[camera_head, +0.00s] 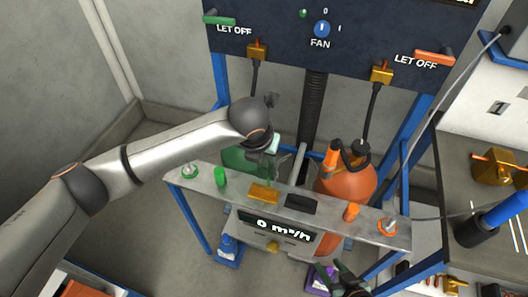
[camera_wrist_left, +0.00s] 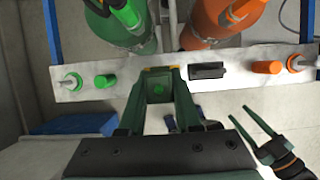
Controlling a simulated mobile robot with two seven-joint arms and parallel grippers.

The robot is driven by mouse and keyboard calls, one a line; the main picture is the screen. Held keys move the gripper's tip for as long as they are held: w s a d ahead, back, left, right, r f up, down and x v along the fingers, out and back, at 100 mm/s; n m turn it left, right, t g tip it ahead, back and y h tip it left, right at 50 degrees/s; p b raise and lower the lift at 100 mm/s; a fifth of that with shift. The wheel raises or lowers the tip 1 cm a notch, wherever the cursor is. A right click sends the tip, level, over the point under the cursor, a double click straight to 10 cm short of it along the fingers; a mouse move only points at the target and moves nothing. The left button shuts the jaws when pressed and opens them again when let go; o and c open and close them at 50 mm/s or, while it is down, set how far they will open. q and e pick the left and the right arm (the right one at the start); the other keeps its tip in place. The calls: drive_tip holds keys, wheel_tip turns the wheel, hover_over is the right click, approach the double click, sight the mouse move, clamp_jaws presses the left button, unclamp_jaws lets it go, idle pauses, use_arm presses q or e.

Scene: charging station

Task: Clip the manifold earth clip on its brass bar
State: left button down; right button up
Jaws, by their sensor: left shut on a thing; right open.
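The brass bar (camera_head: 264,194) is a gold block on top of the grey manifold panel (camera_head: 230,203), left of a black block. In the left wrist view a thin yellow strip of the bar (camera_wrist_left: 160,68) shows just beyond my fingertips. My left gripper (camera_wrist_left: 160,85) is shut on a dark green piece (camera_wrist_left: 159,92), seemingly the earth clip, and lines up with the bar. Whether the clip touches the bar cannot be told. My right gripper (camera_head: 345,279) is open and empty, in front of the panel at lower right.
A green cylinder (camera_head: 238,160) and an orange cylinder (camera_head: 345,184) stand behind the panel. Green and orange knobs and metal fittings stick up along the panel. A black hose (camera_head: 312,110) hangs behind. A bench with tools (camera_head: 475,160) is at right.

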use_arm(q)
wheel_tip(320, 180, down, 3)
drive_tip(key=shift+r+b, duration=0.1)
drive_tip(key=shift+b, duration=0.5)
drive_tip(key=shift+f+b, duration=0.55)
drive_tip(key=shift+f, duration=0.9)
drive_tip(key=shift+p, duration=0.5)
drive_tip(key=shift+p, duration=0.45)
